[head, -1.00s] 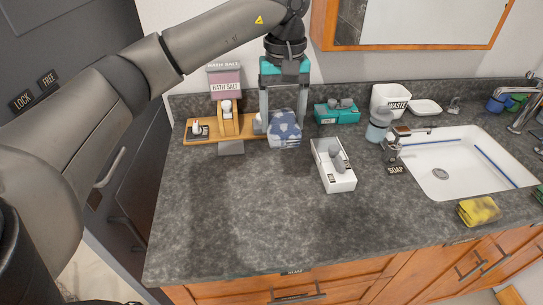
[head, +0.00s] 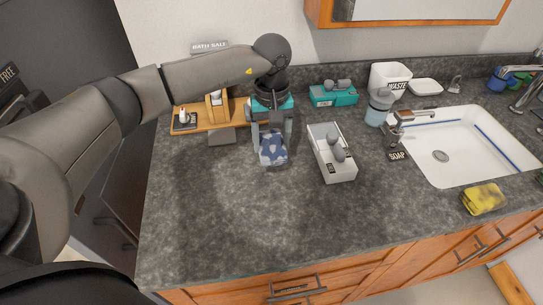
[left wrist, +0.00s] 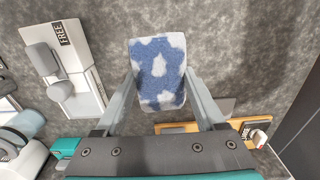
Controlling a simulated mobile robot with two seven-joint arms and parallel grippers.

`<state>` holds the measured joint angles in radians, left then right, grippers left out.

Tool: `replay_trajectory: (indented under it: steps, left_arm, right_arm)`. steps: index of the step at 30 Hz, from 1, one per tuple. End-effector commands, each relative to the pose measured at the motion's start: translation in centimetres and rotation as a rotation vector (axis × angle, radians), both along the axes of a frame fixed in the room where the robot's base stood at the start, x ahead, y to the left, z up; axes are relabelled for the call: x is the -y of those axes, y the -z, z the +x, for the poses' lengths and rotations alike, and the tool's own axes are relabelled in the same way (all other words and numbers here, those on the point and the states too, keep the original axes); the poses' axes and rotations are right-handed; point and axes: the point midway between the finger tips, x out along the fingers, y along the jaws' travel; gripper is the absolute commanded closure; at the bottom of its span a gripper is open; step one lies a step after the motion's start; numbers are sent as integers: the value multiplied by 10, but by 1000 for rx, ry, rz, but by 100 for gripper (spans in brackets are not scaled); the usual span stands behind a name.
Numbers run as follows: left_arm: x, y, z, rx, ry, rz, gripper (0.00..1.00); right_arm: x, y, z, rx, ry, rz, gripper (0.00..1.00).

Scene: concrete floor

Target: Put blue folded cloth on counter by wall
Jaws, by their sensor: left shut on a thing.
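The blue folded cloth (head: 272,148) has white patches. My left gripper (head: 271,140) is shut on it, with a finger on each side. In the left wrist view the cloth (left wrist: 159,72) sits between the two fingertips (left wrist: 158,78). The cloth is over the grey stone counter (head: 230,215), left of the white box. I cannot tell whether it touches the counter. The wall (head: 220,22) is behind the counter, with a low stone backsplash. My right gripper is not in view.
A white box (head: 325,150) with grey pieces stands right of the cloth. A wooden tray (head: 190,128), a teal box (head: 333,95), a waste cup (head: 388,77) and a soap bottle (head: 378,107) stand toward the back. A sink (head: 450,150) and yellow cloth (head: 484,199) are right. The front-left counter is clear.

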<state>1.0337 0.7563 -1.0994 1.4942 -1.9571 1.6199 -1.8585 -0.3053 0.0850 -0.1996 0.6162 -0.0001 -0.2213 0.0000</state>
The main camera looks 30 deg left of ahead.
Motion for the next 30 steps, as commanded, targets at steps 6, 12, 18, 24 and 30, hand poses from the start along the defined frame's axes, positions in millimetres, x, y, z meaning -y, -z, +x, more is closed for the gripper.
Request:
replay_trajectory:
  steps: [6,12,18,24,30]
  left_arm:
    - [0,18,0,0,0,0,96]
    - [0,46,-1,-4,-1,0,96]
    - [0,59,0,1,0,-1,96]
    - [0,59,0,1,0,1,96]
    - [0,60,0,0,0,0,14]
  right_arm:
    - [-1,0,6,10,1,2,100]
    - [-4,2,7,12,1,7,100]
    - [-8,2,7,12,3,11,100]
    - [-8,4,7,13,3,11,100]
    - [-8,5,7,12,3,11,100]
